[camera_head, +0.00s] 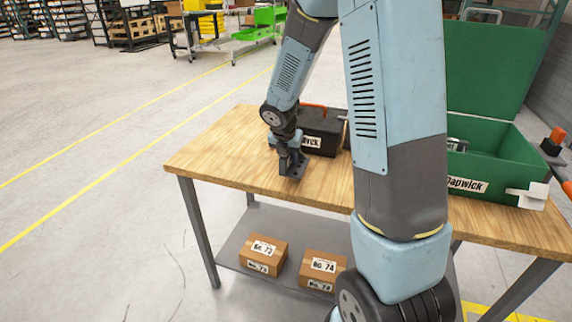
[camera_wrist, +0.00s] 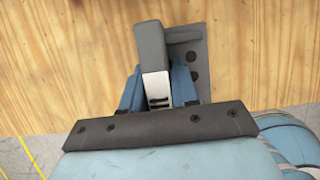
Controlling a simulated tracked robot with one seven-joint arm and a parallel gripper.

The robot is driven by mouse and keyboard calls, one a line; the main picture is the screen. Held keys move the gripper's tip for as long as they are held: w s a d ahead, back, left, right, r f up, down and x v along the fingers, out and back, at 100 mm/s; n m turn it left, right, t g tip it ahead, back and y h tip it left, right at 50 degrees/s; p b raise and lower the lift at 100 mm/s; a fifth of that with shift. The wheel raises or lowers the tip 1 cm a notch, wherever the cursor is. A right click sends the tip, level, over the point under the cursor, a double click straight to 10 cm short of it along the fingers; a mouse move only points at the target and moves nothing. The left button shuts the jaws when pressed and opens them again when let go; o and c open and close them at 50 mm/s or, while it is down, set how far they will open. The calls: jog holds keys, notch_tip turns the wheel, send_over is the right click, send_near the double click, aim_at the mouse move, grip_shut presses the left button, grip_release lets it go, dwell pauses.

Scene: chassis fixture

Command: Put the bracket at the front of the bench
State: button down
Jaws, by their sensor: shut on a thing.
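The bracket (camera_head: 292,166) is a dark grey angled piece at the left part of the wooden bench (camera_head: 225,150), near its front edge. In the wrist view the bracket (camera_wrist: 188,58) shows a flat plate with dark holes and a raised part beside it. My gripper (camera_head: 288,148) points down over the bracket and is shut on its raised part. In the wrist view the blue fingers of my gripper (camera_wrist: 157,88) lie on either side of that raised part. The bracket is at or very close to the bench top; I cannot tell whether it touches.
A dark toolbox (camera_head: 319,134) stands just behind and right of my gripper. A green open case (camera_head: 500,165) stands at the right, partly behind my arm. Cardboard boxes (camera_head: 262,254) lie on the lower shelf (camera_head: 232,246). The bench's left end is clear.

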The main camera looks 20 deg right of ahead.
aim_at(289, 163)
jog(key=shift+w+f, duration=0.2)
jog(key=shift+f, duration=1.6)
jog(key=shift+f, duration=0.1)
jog(key=c, duration=0.9)
grip_release()
jog(key=shift+o, duration=0.2)
